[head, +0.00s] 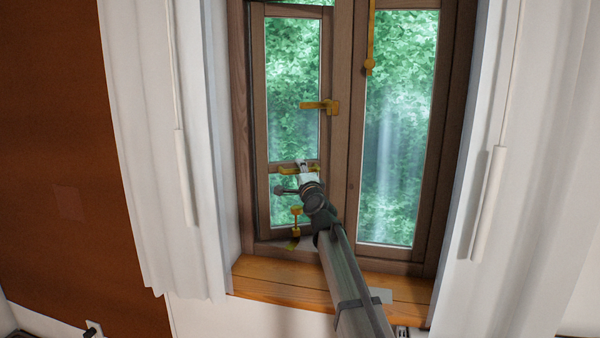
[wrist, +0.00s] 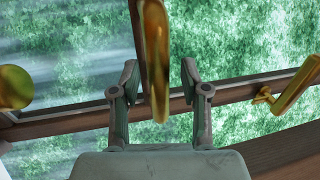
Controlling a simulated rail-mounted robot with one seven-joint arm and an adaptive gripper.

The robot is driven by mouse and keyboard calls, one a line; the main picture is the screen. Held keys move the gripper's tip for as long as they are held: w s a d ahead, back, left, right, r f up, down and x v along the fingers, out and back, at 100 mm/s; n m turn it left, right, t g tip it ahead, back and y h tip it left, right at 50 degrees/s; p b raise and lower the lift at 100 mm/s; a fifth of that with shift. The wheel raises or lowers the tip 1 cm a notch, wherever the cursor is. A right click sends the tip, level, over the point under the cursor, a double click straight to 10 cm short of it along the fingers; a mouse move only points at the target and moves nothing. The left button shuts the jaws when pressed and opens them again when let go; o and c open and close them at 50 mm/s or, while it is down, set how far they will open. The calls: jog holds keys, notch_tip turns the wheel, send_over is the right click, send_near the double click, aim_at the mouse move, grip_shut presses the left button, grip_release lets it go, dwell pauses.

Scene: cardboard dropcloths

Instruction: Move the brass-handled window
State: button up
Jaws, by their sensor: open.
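The wooden window has a narrow left sash (head: 260,130) and a wider right sash (head: 354,150). In the head view a brass handle (head: 320,106) sits on the left sash's right edge, and more brass pieces show lower on that sash, around my gripper (head: 309,172). In the wrist view my gripper (wrist: 160,78) is open. A brass bar (wrist: 154,50) extends down between its two fingers, and I cannot tell whether they touch it. My arm hides part of the lower frame.
A long brass piece (head: 370,45) hangs at the right sash's top. In the wrist view a brass knob (wrist: 15,87) is at left and another brass handle (wrist: 293,88) at right. White curtains (head: 150,150) flank the window. A wooden sill (head: 285,283) lies below.

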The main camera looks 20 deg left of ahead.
jog(key=v, duration=1.2)
